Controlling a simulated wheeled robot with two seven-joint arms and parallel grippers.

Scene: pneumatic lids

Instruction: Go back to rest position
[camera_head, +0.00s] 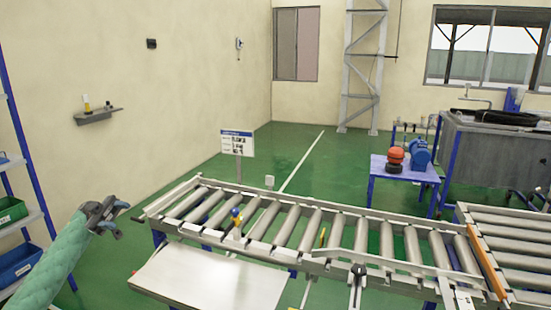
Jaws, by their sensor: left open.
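My left gripper (114,216) is in the lower left of the head view, at the end of my arm in a green quilted sleeve. Its fingers point right and are open, with nothing between them. It is in the air, left of the roller conveyor's near left end and apart from it. My right gripper is not in view. No lid shows that I can make out.
The roller conveyor (262,235) runs across the middle, with a bare grey plate (210,275) at its near side. A shelf rack (20,245) with green and blue bins stands at the left edge. A blue table (404,177) with a pump stands at the right. Green floor (290,150) is clear behind.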

